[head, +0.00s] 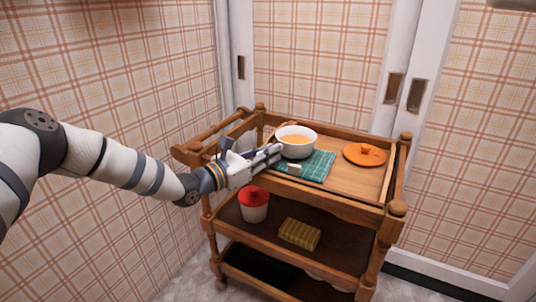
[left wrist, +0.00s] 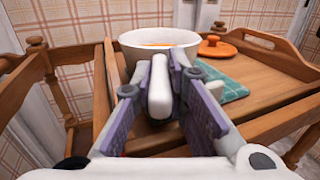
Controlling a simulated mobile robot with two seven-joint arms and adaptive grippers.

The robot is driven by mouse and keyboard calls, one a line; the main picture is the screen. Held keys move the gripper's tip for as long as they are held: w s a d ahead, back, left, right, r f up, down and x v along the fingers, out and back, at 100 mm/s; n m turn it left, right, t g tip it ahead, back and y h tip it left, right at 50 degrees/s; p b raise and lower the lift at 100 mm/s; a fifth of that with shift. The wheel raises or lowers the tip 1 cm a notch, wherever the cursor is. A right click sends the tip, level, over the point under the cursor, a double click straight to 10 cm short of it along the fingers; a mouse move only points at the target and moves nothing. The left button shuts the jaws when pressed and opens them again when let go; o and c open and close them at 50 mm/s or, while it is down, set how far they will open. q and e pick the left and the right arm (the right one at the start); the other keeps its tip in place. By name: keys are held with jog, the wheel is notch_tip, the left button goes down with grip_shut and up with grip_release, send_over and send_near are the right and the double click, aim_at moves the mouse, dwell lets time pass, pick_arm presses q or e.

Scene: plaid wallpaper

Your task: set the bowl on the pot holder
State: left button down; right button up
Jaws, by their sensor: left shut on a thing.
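A white bowl (head: 296,148) with orange contents is on or just above the back left of the top shelf. It also shows in the left wrist view (left wrist: 135,50). My left gripper (head: 272,155) reaches in from the left and is shut on a white handle-like part at the bowl's near side. The teal checked pot holder (head: 316,166) lies flat in front and to the right of the bowl; it also shows in the left wrist view (left wrist: 233,90). The bowl may overlap its far left corner in the head view; I cannot tell whether they touch. My right gripper is out of view.
An orange lid (head: 364,155) lies right of the pot holder on the wooden trolley (head: 345,192). Raised rails and corner posts edge the top shelf. Below are a red-lidded jar (head: 254,210) and a yellow sponge-like block (head: 299,235).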

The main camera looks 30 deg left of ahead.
pick_arm(q)
jog(key=c, duration=2)
grip_release()
jog(key=shift+f, duration=0.15)
jog(key=o, duration=0.4)
